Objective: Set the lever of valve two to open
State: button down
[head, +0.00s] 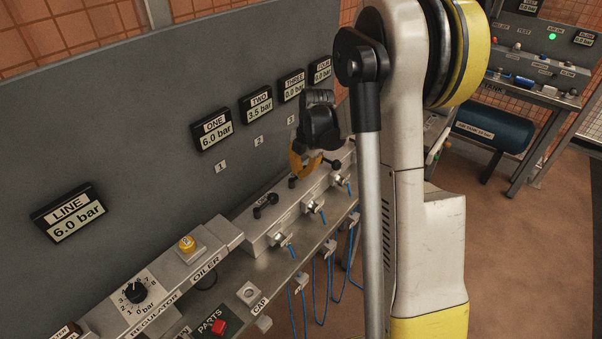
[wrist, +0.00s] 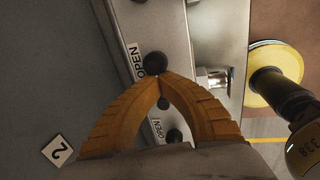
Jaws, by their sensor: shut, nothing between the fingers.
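My gripper (head: 305,172) is shut and empty, its yellow fingers pointing down over the grey valve manifold (head: 262,240). In the wrist view the closed fingertips (wrist: 164,78) are right at a round black lever knob (wrist: 155,63), beside a label reading OPEN (wrist: 135,62); I cannot tell if they touch it. A smaller black part (wrist: 163,103) shows between the fingers, and another black knob (wrist: 173,136) lies by a second OPEN label (wrist: 158,130). A plate marked 2 (wrist: 57,150) is on the panel. The TWO display (head: 257,104) reads 3.5 bar. My gripper partly hides the levers in the head view.
The ONE display (head: 212,130) and LINE display (head: 68,215) read 6.0 bar. The grey panel (head: 130,140) rises behind the manifold. Blue hoses (head: 314,290) hang from the front fittings. The regulator (head: 137,291) is at lower left. Open floor (head: 530,260) lies at right.

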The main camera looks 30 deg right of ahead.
jog(key=shift+w+d, duration=0.1)
jog(key=shift+d, duration=0.2)
jog(key=c, duration=1.8)
grip_release()
jog(key=shift+c, duration=0.2)
jog(key=o, duration=0.3)
jog(key=shift+w+d+f, duration=0.1)
jog(key=shift+d+f, duration=0.05)
jog(key=shift+d, duration=0.1)
jog(key=shift+a, duration=0.25)
notch_tip(320, 180, up, 12)
jog(key=s, duration=0.2)
jog(key=shift+s+d, duration=0.2)
jog(key=shift+d, duration=0.2)
